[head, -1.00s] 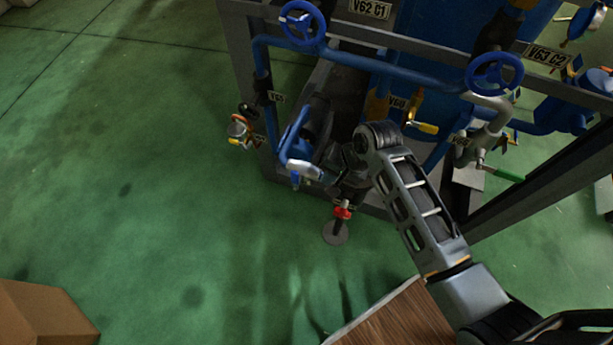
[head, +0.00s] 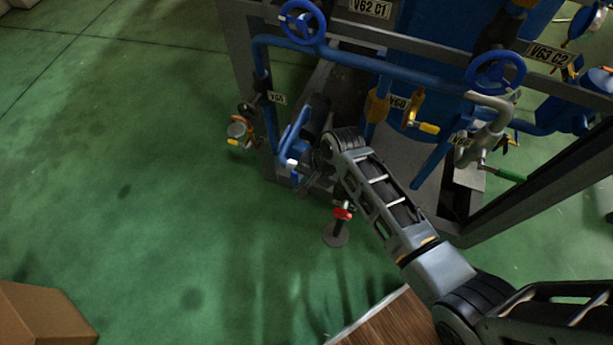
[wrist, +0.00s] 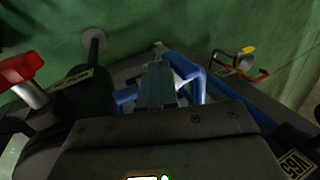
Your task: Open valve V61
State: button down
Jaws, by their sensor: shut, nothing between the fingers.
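No label that I can read clearly says V61. A blue handwheel (head: 295,132), seen nearly edge-on, is low on the left side of the frame. In the wrist view, blue bars (wrist: 198,82), likely this wheel, show behind and beside my gripper (wrist: 158,72). Its fingers are shut and overlap the bars; I cannot tell whether they touch. In the head view my wrist hides most of the gripper. A small label (head: 277,98) on the left pipe starts with V6; its last character is unclear.
A yellow-handled valve (head: 240,131) juts out at the left; it also shows in the wrist view (wrist: 238,63). A red-handled valve (head: 342,213) is below my wrist. Two blue handwheels (head: 302,22) (head: 495,72) sit higher. Green floor at left is clear; a cardboard box (head: 42,315) stands lower left.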

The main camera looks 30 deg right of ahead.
jog(key=shift+w+r, duration=0.1)
jog(key=shift+w+a+g+p, duration=0.15)
jog(key=shift+a+g+p, duration=0.05)
jog(key=shift+g+p, duration=0.1)
